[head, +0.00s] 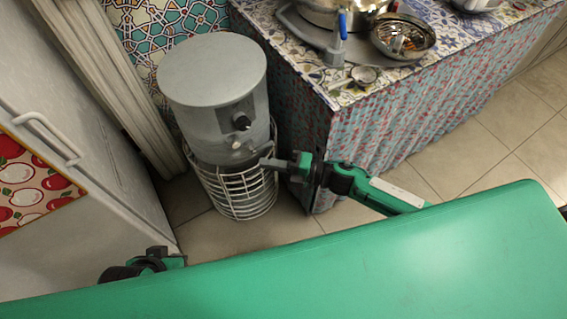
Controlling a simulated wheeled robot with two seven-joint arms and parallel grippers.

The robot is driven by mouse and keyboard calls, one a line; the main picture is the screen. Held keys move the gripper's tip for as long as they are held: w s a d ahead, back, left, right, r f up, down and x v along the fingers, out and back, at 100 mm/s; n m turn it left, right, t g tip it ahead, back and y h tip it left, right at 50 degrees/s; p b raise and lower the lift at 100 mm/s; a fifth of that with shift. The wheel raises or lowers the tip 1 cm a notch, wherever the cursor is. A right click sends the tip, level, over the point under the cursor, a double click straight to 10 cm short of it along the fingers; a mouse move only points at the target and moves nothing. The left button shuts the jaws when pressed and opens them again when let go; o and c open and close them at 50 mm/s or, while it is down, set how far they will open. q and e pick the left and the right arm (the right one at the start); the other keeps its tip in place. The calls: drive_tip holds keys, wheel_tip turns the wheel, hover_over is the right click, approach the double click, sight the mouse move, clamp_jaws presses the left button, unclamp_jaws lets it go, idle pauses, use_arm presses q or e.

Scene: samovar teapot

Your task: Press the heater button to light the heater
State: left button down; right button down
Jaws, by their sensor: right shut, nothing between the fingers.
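The heater (212,75) is a grey cylinder with a white wire cage (247,193) around its lower part, standing on the floor at left of centre. Its front panel has a black knob (241,121), with a small light button (236,145) below it. My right gripper (264,162) is shut and empty, with its tips at the right side of the heater by the cage's top, just right of and below the button. Whether it touches the heater I cannot tell. My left gripper (152,262) shows only partly at the lower left; its fingers are not clear.
A cloth-covered table (390,135) stands right of the heater, bearing a metal pot (345,10), a bowl (402,37) and a tap with a blue handle (342,24). A grey fridge-like cabinet (60,110) with a handle is at left. Tiled floor (460,150) is clear at right.

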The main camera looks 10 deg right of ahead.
sight(236, 144)
drive_tip(key=w+a, duration=0.4)
drive_tip(key=shift+a, duration=0.15)
use_arm(q)
drive_tip(key=shift+w+d+f, duration=0.1)
drive_tip(key=shift+w+d, duration=0.1)
drive_tip(key=shift+d, duration=0.1)
use_arm(e)
drive_tip(key=shift+w+a, duration=0.25)
drive_tip(key=shift+w, duration=0.45)
